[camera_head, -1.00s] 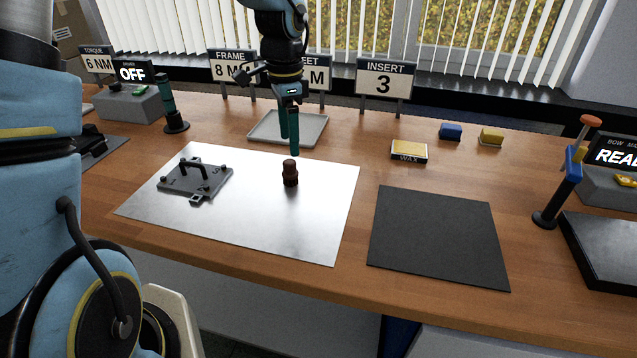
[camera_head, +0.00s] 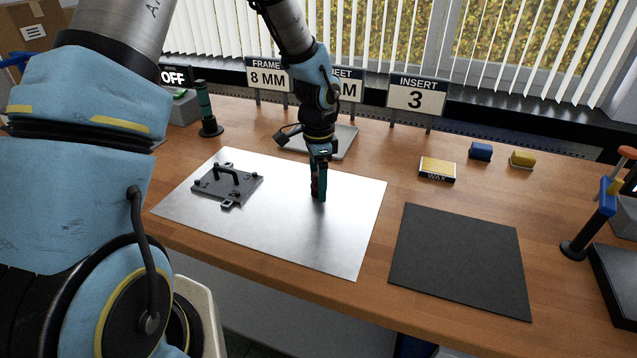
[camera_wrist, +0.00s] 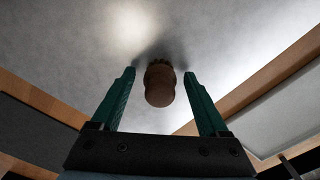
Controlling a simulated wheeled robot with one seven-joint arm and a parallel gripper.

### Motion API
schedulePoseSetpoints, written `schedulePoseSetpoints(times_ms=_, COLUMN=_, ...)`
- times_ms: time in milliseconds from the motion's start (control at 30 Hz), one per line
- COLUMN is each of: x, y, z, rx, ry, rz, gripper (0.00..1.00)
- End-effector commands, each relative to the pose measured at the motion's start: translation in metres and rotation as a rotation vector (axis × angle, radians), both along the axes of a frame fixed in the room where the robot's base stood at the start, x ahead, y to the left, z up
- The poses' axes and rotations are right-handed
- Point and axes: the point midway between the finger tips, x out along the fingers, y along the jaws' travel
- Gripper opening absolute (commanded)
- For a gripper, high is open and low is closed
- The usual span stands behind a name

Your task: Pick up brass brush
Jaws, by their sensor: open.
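The brass brush (camera_wrist: 160,84), with a brown rounded handle, stands on the shiny metal sheet in the wrist view. Its bristle end is mostly hidden beneath the handle. My gripper (camera_wrist: 161,92) is open, with one green finger on each side of the brush and a gap to both. In the head view my gripper (camera_head: 318,192) points down over the sheet, and its fingers hide the brush there.
The metal sheet (camera_head: 330,245) also carries a dark plate with a handle (camera_head: 226,185). A black mat (camera_head: 460,262) lies to the right. A grey tray (camera_head: 345,146) is behind my gripper. A wax box (camera_head: 437,169) and blue (camera_head: 480,151) and yellow (camera_head: 522,158) blocks stand farther right.

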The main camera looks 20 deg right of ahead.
Motion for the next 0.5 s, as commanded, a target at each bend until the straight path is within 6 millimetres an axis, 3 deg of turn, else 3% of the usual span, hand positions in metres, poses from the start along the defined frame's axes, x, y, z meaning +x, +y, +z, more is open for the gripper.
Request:
schedulePoseSetpoints(times_ms=100, x=-0.0001, y=-0.0001, z=0.0001, rx=0.0, ry=0.0, rz=0.0, gripper=0.76)
schedulePoseSetpoints(times_ms=500, x=-0.0001, y=-0.0002, z=0.0004, rx=0.0, ry=0.0, rz=0.0, gripper=0.31)
